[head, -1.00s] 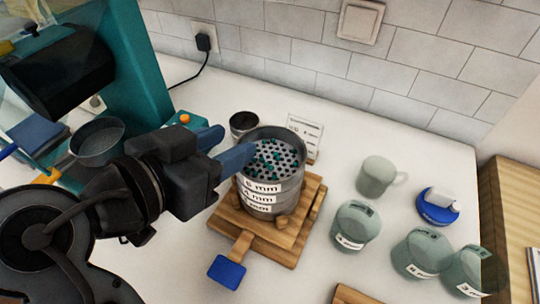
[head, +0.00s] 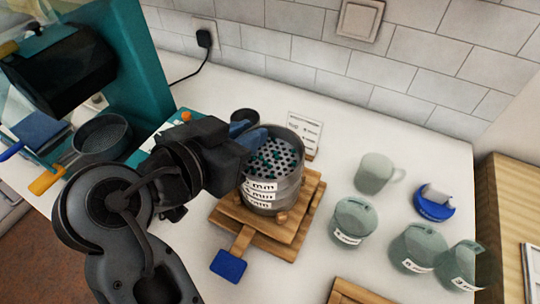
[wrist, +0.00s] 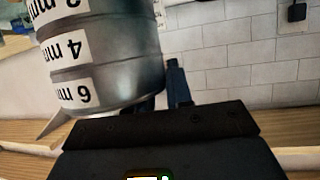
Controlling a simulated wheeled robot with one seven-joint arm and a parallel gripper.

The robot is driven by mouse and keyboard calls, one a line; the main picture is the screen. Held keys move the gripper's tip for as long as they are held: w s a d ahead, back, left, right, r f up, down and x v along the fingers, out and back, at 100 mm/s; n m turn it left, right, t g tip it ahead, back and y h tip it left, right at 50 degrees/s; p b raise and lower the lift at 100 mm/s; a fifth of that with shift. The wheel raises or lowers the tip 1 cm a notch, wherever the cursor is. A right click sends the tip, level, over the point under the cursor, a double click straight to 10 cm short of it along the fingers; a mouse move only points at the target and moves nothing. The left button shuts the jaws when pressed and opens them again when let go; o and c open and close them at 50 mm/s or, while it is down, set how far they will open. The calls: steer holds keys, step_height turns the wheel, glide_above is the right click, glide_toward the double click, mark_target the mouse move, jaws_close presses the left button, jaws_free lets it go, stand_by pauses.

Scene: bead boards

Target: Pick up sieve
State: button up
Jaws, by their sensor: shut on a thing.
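The sieve (head: 292,178) is the top metal ring of a stack, with a perforated plate inside holding dark and teal beads. Its label is partly hidden in the head view; the wrist view shows the stack inverted, with the 6 mm sieve (wrist: 125,84) nearest my gripper and bands marked 4 mm and a partly cut-off one beyond. My gripper (head: 253,136) is at the left of the top rim, its blue fingers shut on the sieve wall. In the wrist view, my gripper (wrist: 163,92) shows one finger beside the wall. The stack looks upright.
The stack stands on a wooden base (head: 274,246) with a blue-ended handle (head: 229,265). A small card (head: 305,134) stands behind. A mug (head: 374,173), several labelled green containers (head: 354,220) and a blue dish (head: 434,204) stand right. A teal machine (head: 130,60) is at left.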

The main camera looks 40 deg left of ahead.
jaws_close()
